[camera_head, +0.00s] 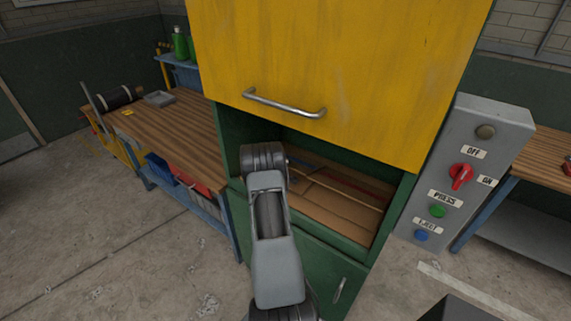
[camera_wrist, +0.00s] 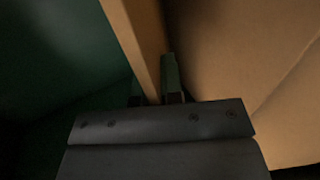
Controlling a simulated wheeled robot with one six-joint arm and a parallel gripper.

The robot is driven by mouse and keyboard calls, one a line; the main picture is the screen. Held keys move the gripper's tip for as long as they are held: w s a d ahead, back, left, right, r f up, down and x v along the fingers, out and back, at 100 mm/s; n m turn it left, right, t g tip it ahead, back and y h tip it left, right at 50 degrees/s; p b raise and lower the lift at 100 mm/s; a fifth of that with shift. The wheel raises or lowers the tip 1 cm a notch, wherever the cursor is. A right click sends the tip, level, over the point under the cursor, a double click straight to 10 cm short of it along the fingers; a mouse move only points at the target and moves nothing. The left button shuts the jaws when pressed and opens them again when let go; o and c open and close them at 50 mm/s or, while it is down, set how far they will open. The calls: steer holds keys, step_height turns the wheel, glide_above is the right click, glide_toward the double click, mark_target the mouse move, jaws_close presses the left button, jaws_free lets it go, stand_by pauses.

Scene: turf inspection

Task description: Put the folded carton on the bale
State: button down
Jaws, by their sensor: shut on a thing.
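The folded carton (camera_wrist: 135,35) is a thin brown slab seen nearly edge-on in the wrist view. My gripper (camera_wrist: 154,88) is shut on its near end. Larger brown cardboard, which looks like the bale (camera_wrist: 235,60), fills the right of the wrist view, close beside the carton. I cannot tell whether they touch. In the head view the bale (camera_head: 335,208) lies in the open chamber of the green baler (camera_head: 305,250). My arm reaches into the left side of this opening and hides my gripper there; I cannot pick out the carton in that view.
The raised yellow door (camera_head: 330,60) with its metal handle (camera_head: 285,104) hangs above the opening. A grey control box (camera_head: 470,140) with a red knob (camera_head: 461,175) and buttons stands at the right. A wooden workbench (camera_head: 175,125) stands at the left. Open floor lies in front.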

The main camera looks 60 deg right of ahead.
steer(key=shift+f, duration=0.3)
steer(key=shift+f, duration=0.15)
steer(key=c, duration=1.3)
jaws_free()
steer(key=shift+o, duration=0.2)
